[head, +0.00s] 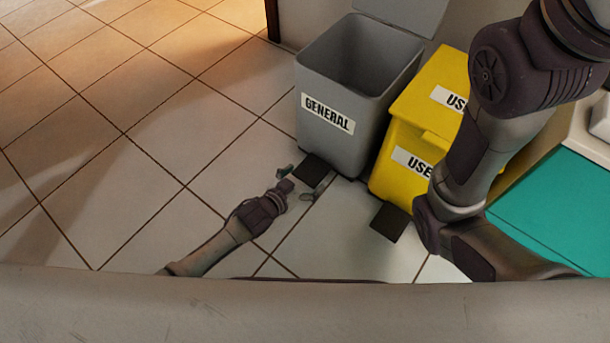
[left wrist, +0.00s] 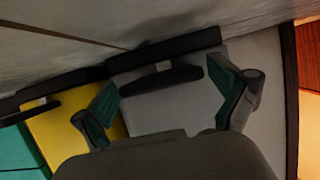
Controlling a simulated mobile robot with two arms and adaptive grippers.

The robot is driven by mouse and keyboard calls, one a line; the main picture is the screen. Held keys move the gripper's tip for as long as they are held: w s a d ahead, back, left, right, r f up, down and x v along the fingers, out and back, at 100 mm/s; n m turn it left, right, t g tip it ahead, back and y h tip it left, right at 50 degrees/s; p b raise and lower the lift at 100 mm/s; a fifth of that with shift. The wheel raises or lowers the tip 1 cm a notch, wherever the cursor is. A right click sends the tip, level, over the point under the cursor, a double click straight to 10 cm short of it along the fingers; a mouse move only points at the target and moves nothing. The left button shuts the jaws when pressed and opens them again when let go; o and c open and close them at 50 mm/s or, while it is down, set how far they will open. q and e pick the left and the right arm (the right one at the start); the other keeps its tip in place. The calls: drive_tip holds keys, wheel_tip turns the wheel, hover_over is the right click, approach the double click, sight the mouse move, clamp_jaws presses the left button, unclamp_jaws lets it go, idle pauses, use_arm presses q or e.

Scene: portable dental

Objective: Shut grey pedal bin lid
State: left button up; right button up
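The grey pedal bin (head: 345,135), labelled GENERAL, stands on the tiled floor with its mouth open. Its grey lid (head: 405,14) is raised at the back, partly cut off by the top edge of the head view. Its dark pedal (head: 311,171) juts out at the front foot. My left gripper (head: 299,186) is low near the floor by this pedal, fingers spread and empty. In the left wrist view, the open left gripper (left wrist: 165,88) faces the grey bin's front (left wrist: 180,108), with a dark pedal bar (left wrist: 160,79) between the fingers; contact cannot be told. My right gripper is out of view.
A yellow bin (head: 398,135) with its lid down stands close on the right, its dark pedal (head: 390,222) in front. A teal-topped unit (head: 555,205) is at the far right, partly behind my right arm. Floor at left is clear.

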use_arm(q)
drive_tip(key=shift+r, duration=0.2)
drive_tip(key=v, duration=1.2)
drive_tip(key=shift+f, duration=0.15)
